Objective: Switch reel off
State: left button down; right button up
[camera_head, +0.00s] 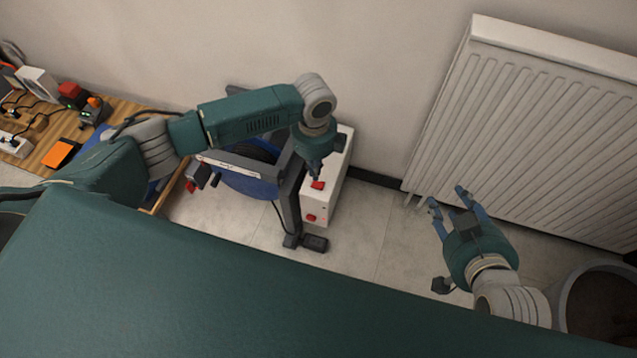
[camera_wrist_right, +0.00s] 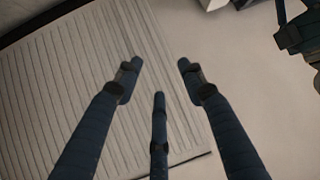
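The reel (camera_head: 247,182) is blue and stands on a dark grey frame on the floor, partly hidden behind my left arm. A white box (camera_head: 334,188) stands against the frame's right side. It carries a red switch (camera_head: 317,185) on its top and a red part (camera_head: 310,218) on its front. My left gripper (camera_head: 315,176) points down at the red switch, its tips at or just above it; I cannot tell contact or how far the fingers are apart. My right gripper (camera_head: 447,197) is open and empty in front of the radiator; its spread fingers show in the right wrist view (camera_wrist_right: 158,75).
A white radiator (camera_head: 540,120) hangs on the wall at the right. A round bin (camera_head: 598,305) stands at the lower right. A wooden bench (camera_head: 50,155) with tools and an orange item is at the left. The floor between the frame and radiator is clear.

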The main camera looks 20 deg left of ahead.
pick_arm(q)
jog(key=shift+r+p, duration=0.65)
jog(key=shift+p, duration=0.05)
jog(key=shift+r+p, duration=0.25)
jog(key=shift+p, duration=0.05)
jog(key=shift+r+p, duration=0.35)
jog(key=shift+p, duration=0.1)
pick_arm(e)
jog(key=s+d+f+g+h, duration=0.1)
jog(key=s+d+f+g, duration=0.1)
jog(key=s, duration=0.5)
jog(key=s+d+f+g, duration=0.2)
jog(key=s+f+g, duration=0.3)
jog(key=s, duration=0.2)
jog(key=shift+s+d+h, duration=0.35)
jog(key=shift+h, duration=0.05)
jog(key=shift+w, duration=0.15)
